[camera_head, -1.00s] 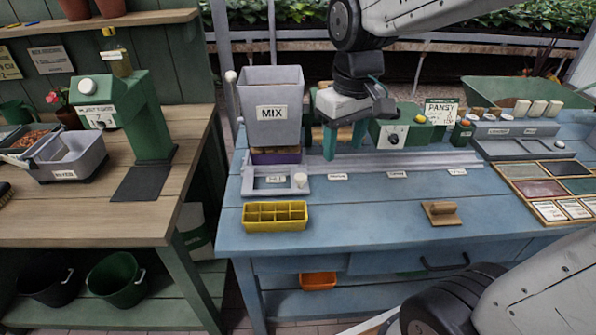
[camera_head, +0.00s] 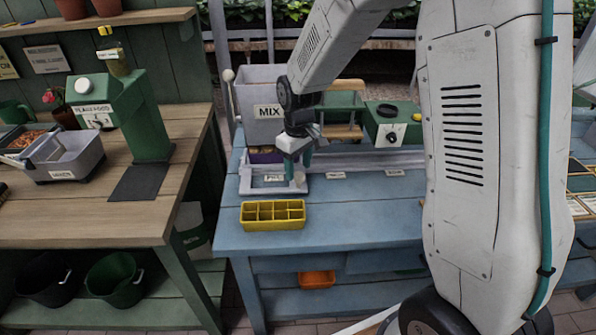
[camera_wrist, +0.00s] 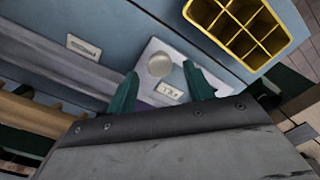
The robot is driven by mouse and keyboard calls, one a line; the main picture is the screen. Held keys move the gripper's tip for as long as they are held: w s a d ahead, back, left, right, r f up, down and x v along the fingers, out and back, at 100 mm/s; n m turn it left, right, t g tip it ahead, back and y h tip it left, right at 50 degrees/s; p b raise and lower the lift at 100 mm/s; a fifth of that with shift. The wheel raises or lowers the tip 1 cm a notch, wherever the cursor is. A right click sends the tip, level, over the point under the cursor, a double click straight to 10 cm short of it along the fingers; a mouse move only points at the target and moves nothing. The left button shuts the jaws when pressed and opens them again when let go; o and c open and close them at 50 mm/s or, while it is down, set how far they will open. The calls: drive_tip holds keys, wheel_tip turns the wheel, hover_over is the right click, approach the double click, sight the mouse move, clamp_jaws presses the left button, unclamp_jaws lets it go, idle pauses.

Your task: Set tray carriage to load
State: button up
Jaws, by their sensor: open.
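The grey tray carriage (camera_head: 247,187) sits at the left end of a grey rail (camera_head: 350,163), below the MIX hopper (camera_head: 262,95). A label at this end seems to read FILL. In the wrist view the carriage (camera_wrist: 190,64) has a pale round knob (camera_wrist: 159,64). My gripper (camera_head: 298,168) is low over the carriage's right side in the head view and hides the knob there. In the wrist view my gripper (camera_wrist: 163,82) is open, its teal fingers on either side of the knob. I cannot tell whether they touch it.
A yellow cell tray (camera_head: 272,216) lies on the blue bench in front of the carriage. A green machine (camera_head: 390,123) stands behind the rail. The rail carries more labels, too small to read. My arm hides the bench's right side.

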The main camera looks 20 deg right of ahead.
drive_tip(key=shift+f, duration=1.15)
drive_tip(key=shift+c, duration=0.3)
